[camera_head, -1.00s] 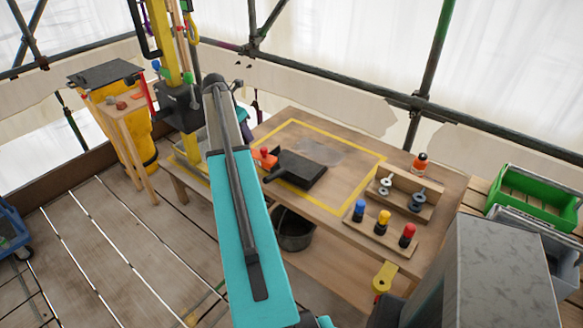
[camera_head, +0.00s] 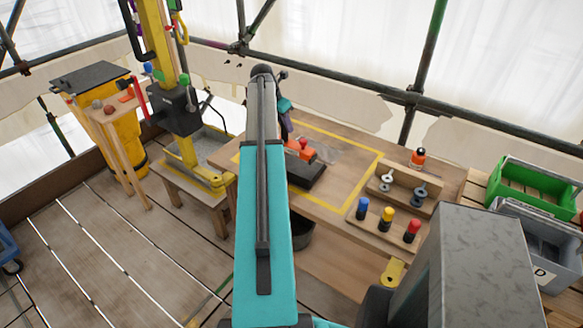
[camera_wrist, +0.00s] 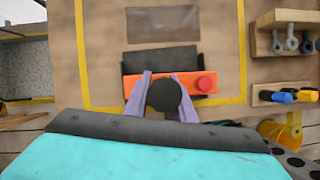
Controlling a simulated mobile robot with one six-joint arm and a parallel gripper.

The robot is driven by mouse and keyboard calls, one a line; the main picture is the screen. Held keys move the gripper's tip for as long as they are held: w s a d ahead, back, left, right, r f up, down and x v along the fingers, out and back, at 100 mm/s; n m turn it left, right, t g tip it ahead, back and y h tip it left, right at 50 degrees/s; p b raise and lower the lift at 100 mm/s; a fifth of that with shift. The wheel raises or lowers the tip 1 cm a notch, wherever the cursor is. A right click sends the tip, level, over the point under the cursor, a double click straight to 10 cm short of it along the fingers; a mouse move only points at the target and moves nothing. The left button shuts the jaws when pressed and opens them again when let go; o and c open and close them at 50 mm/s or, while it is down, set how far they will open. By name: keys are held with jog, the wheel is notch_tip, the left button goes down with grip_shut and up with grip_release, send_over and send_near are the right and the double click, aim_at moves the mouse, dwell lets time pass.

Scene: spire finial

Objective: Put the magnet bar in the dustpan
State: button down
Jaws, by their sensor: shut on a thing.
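The magnet bar is an orange bar with a red knob (camera_wrist: 205,84). It also shows in the head view (camera_head: 299,153). My gripper (camera_wrist: 162,82) has its two purple fingers shut at the bar, with a dark round part in front hiding the grip itself. The black dustpan (camera_wrist: 161,59) lies on the table inside the yellow outline, and it also shows in the head view (camera_head: 309,175). The bar overlaps the dustpan's near part in both views. I cannot tell whether it touches the pan or hangs above it.
The wooden table (camera_head: 345,183) has a grey patch (camera_wrist: 162,24) behind the dustpan. To the right stand a holder with ring-topped pieces (camera_head: 397,190) and a rack of coloured-capped pegs (camera_head: 387,222). A green crate (camera_head: 535,187) is farther right. A yellow post stands left.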

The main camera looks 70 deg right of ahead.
aim_at(284, 138)
jog(key=shift+w, duration=0.15)
jog(key=shift+f, duration=0.15)
jog(key=shift+f+p, duration=1.1)
jog(key=shift+f, duration=1.95)
jog(key=shift+f+p, duration=0.7)
jog(key=shift+f, duration=1.05)
jog(key=c, duration=1.5)
grip_release()
jog(key=shift+a+f, duration=0.1)
jog(key=shift+f, duration=0.05)
jog(key=shift+r, duration=0.25)
